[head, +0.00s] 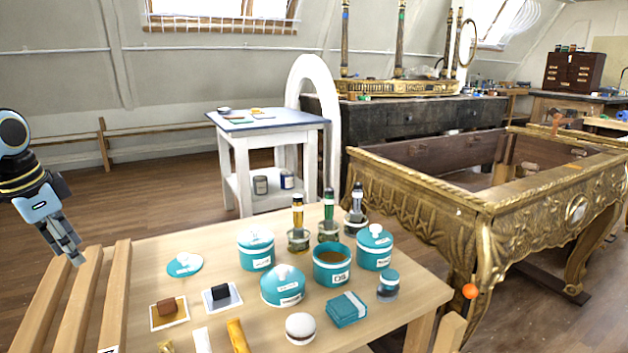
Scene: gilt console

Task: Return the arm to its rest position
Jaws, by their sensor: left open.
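My left gripper (72,253) hangs at the left edge of the head view, pointing down. It is open and nothing shows between its fingers. It is above and beside the wooden slats at the left end of the table, apart from the jars and other items. My right gripper is not in view.
A wooden table (425,290) holds teal lidded jars (256,250), an open teal jar (332,265), a loose teal lid (185,264), brushes in glass pots and small blocks. Wooden slats (72,300) lie left. A gilt console frame (480,200) stands right. Floor is clear behind the gripper.

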